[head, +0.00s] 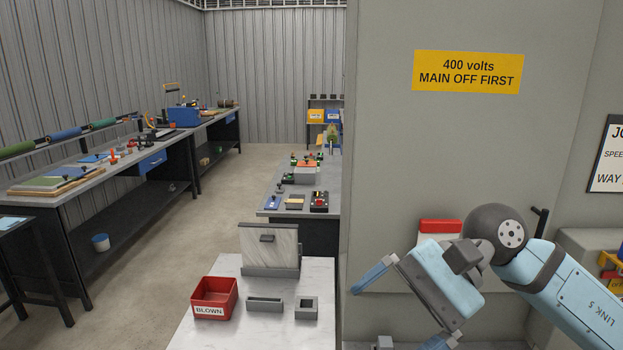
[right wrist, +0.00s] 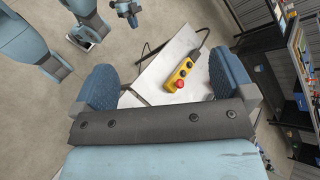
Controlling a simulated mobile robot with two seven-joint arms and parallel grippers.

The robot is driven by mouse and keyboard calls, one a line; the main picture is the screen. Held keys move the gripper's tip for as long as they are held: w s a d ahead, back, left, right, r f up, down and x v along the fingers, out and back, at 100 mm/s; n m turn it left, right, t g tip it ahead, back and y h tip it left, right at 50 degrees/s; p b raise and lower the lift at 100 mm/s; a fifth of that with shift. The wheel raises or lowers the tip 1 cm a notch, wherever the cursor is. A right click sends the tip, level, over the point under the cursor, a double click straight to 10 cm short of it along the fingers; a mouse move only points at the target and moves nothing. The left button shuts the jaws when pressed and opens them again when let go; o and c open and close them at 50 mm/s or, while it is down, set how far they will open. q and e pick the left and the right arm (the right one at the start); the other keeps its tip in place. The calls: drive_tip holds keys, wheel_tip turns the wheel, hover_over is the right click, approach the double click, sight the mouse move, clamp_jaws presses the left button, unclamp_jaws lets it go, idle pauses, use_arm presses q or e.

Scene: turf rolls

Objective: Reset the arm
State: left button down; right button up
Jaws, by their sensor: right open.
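My right arm comes in from the right in the head view, in front of the grey cabinet (head: 400,150). My right gripper (head: 388,318) is open, its two blue fingers spread toward the lower left, with nothing visible between them. In the right wrist view the gripper (right wrist: 163,80) also shows wide apart and empty. A yellow control box with a red button (right wrist: 180,76) lies on a pale surface beyond the fingers, apart from them.
A pale table (head: 240,340) holds a red BLOWN bin (head: 214,297), two small grey holders and a marbled panel in a stand (head: 269,247). The cabinet carries a yellow "400 volts" sign (head: 468,72). A red-and-white item (head: 438,228) is behind my arm. The floor at left centre is clear.

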drive_tip(key=w+d+f+n+t+y+p, duration=0.1)
drive_tip(key=w+f+n+t+y+p, duration=0.15)
drive_tip(key=f+n+t, duration=0.7)
drive_tip(key=w+d+f+n+t+y+p, duration=0.3)
drive_tip(key=n+t, duration=0.9)
drive_tip(key=n, duration=0.9)
drive_tip(key=s+d+f+m+g+h, duration=0.1)
drive_tip(key=s+d+f+m+h, duration=0.1)
drive_tip(key=f+m+h, duration=0.4)
drive_tip(key=s+d+f+m+g+h, duration=0.1)
drive_tip(key=s+d+f+m+h, duration=0.15)
drive_tip(key=f+m+h, duration=0.45)
drive_tip(key=s+d+f+m+g, duration=0.1)
drive_tip(key=s+f+m+g, duration=0.4)
drive_tip(key=s+f+m, duration=0.4)
wheel_tip(320, 180, down, 5)
drive_tip(key=shift+s+d+p, duration=0.2)
drive_tip(key=shift+s+p, duration=0.2)
drive_tip(key=shift+s, duration=0.8)
